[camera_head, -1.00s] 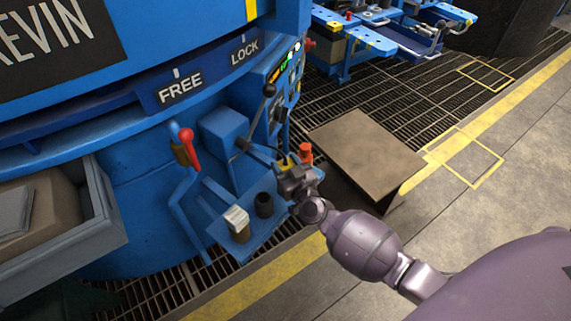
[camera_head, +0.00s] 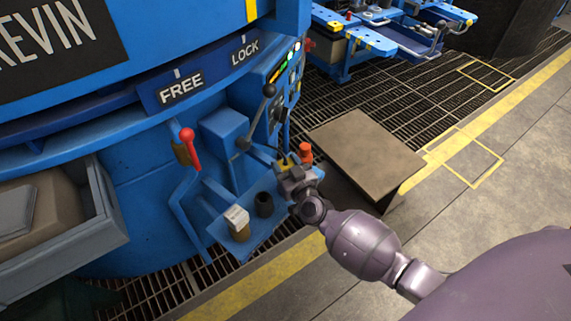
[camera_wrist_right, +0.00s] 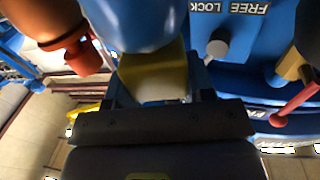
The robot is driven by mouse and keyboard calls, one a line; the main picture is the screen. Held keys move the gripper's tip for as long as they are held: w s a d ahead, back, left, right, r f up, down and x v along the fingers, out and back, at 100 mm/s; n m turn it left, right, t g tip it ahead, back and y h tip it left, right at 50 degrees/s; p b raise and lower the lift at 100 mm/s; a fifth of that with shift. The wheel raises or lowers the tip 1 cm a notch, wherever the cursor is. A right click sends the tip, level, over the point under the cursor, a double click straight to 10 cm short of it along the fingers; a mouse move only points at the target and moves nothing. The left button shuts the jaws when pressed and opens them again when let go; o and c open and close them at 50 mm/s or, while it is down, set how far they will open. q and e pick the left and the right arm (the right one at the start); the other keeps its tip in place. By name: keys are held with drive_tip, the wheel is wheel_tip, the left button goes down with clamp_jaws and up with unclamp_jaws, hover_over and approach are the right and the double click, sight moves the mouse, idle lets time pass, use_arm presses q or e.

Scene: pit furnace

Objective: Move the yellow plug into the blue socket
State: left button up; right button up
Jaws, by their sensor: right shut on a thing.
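My right gripper (camera_head: 291,175) is shut on the yellow plug (camera_head: 285,163), beside the blue control stand. In the right wrist view the yellow plug (camera_wrist_right: 155,78) stands out beyond the dark jaws. A rounded blue part (camera_wrist_right: 138,18) lies close against the far end of the plug in that view; it may be the blue socket. I cannot tell whether the plug is inside it or only beside it. In the head view the gripper and plug hide that spot. My left gripper is out of view.
An orange-red piece (camera_head: 305,152) stands just right of the plug. A dark cup (camera_head: 264,204) and a white-topped block (camera_head: 237,219) are on the blue shelf. Levers with red (camera_head: 187,136) and black knobs (camera_head: 268,90) rise nearby. A brown plate (camera_head: 365,150) lies to the right.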

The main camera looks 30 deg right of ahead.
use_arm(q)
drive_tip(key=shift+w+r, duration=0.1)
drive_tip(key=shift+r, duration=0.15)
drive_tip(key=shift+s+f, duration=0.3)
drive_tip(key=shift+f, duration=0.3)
use_arm(e)
drive_tip(key=shift+f, duration=0.65)
drive_tip(key=o, duration=0.6)
drive_tip(key=shift+o, duration=0.2)
drive_tip(key=shift+r, duration=0.1)
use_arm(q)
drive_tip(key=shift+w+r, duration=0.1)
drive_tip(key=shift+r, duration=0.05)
use_arm(e)
drive_tip(key=shift+s, duration=0.1)
